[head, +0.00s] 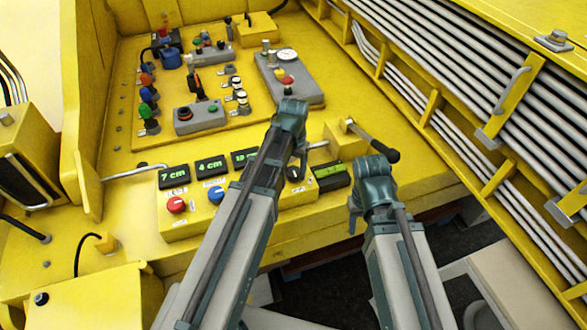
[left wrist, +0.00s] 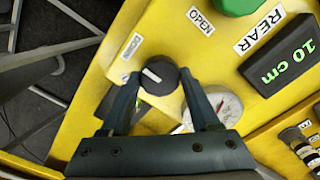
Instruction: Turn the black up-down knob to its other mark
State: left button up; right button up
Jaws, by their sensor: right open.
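The black knob (head: 296,173) is at the right part of the yellow front panel in the head view, just below my left gripper (head: 303,165). In the left wrist view the black knob (left wrist: 158,76) has a short white pointer line, slanted to the upper left. The two fingers of my left gripper (left wrist: 160,85) flank the knob closely, with their tips at its edges. A small label (left wrist: 132,46) beside it is too small to read. My right gripper (head: 353,212) is open, empty and low, in front of the panel's right side.
A red knob (head: 176,205) and a blue knob (head: 216,194) are on the same panel, with green-lit displays (head: 173,178) behind. A black-tipped lever (head: 380,146) stands near my right arm. In the left wrist view a green knob (left wrist: 235,5) and a white dial (left wrist: 222,106) are close by.

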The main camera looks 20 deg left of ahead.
aim_at(294, 172)
pick_arm(q)
jog(key=o, duration=0.4)
notch_tip(294, 172, up, 14)
jog(key=p, duration=1.4)
jog(key=shift+f, duration=0.1)
jog(key=shift+m+y, duration=0.6)
jog(key=shift+m, duration=0.1)
jog(key=s+d+f+b, duration=0.3)
jog(key=s+f+b, duration=0.1)
jog(key=f+b, duration=0.1)
jog(key=s+d+f+b, duration=0.4)
jog(key=s+f+b, duration=0.1)
jog(key=s+d+f+b, duration=0.3)
jog(key=s+f+b, duration=0.2)
jog(key=b, duration=0.1)
jog(key=shift+s+d+f, duration=0.15)
jog(key=shift+d+f, duration=0.05)
jog(key=shift+f, duration=0.2)
